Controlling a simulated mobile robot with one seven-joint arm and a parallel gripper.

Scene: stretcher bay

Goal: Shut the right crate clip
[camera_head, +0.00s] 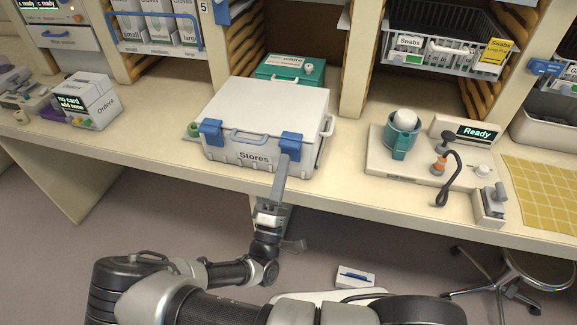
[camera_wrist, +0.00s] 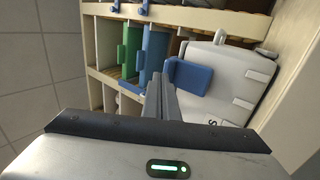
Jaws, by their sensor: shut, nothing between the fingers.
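The white Stores crate (camera_head: 254,155) stands on the counter with its lid down. Its right clip (camera_head: 291,141) is a blue block at the front lid edge; I cannot tell if it is fully latched. The left clip (camera_head: 211,130) is a similar blue block. My gripper (camera_head: 282,162) is shut and empty, its fingertips just below the right clip in the head view. In the wrist view my gripper (camera_wrist: 161,82) points at the crate (camera_wrist: 225,82), with the blue clip (camera_wrist: 188,77) close beside the fingertips. I cannot tell whether they touch.
A teal case (camera_head: 291,68) stands behind the crate. A device tray (camera_head: 419,172) with a teal cup (camera_head: 403,134) is to the right. An Orders box (camera_head: 91,101) is at the left. The counter strip between crate and tray is clear.

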